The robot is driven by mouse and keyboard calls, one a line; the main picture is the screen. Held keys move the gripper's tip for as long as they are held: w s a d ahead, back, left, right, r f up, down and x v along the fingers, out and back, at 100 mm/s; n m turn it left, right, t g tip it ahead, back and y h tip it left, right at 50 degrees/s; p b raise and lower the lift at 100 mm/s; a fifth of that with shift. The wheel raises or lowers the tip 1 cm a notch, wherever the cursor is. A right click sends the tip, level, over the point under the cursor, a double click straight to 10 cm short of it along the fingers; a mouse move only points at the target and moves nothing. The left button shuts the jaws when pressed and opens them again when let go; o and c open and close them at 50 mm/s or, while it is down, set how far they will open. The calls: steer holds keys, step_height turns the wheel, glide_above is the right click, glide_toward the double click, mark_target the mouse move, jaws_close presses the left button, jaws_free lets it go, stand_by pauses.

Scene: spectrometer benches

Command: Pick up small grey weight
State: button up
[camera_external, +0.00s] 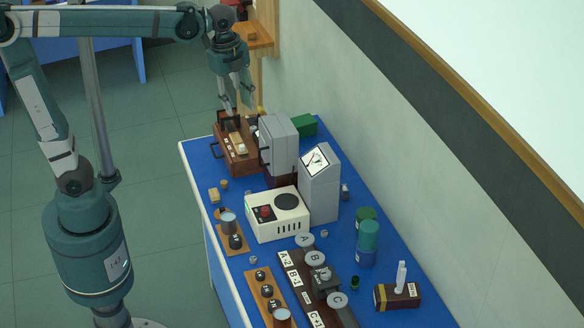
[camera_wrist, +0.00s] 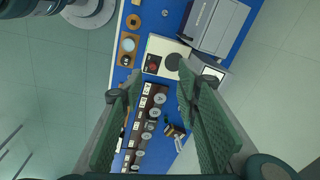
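My gripper (camera_external: 238,104) hangs above the far left end of the blue bench, near the brown wooden box. In the wrist view my gripper (camera_wrist: 160,76) has its two green pads wide apart with nothing between them. Several small grey pieces lie on the bench: one (camera_external: 253,260) in front of the cream device, one (camera_external: 323,234) right of it, and one (camera_external: 345,189) beside the grey meter. I cannot tell which piece is the small grey weight.
The brown wooden box (camera_external: 240,160), grey cabinet (camera_external: 279,143), grey meter (camera_external: 319,190) and cream device (camera_external: 277,222) stand close together. Green and blue cylinders (camera_external: 368,237) stand to the right. A wall runs behind the bench. Bare blue surface (camera_external: 225,265) shows along the front edge.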

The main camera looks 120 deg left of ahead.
steer(key=m+g+b, duration=0.1)
steer(key=m, duration=0.1)
glide_above(248, 192)
step_height(248, 192, down, 2)
steer(key=shift+h, duration=0.4)
steer(key=shift+d+f, duration=0.2)
steer(key=shift+f, duration=16.65)
steer(key=shift+f+b, duration=0.3)
steer(key=shift+f, duration=1)
steer(key=shift+f, duration=0.1)
steer(key=shift+w+a+f+b, duration=0.1)
steer(key=shift+f+b, duration=0.25)
steer(key=shift+f, duration=2.15)
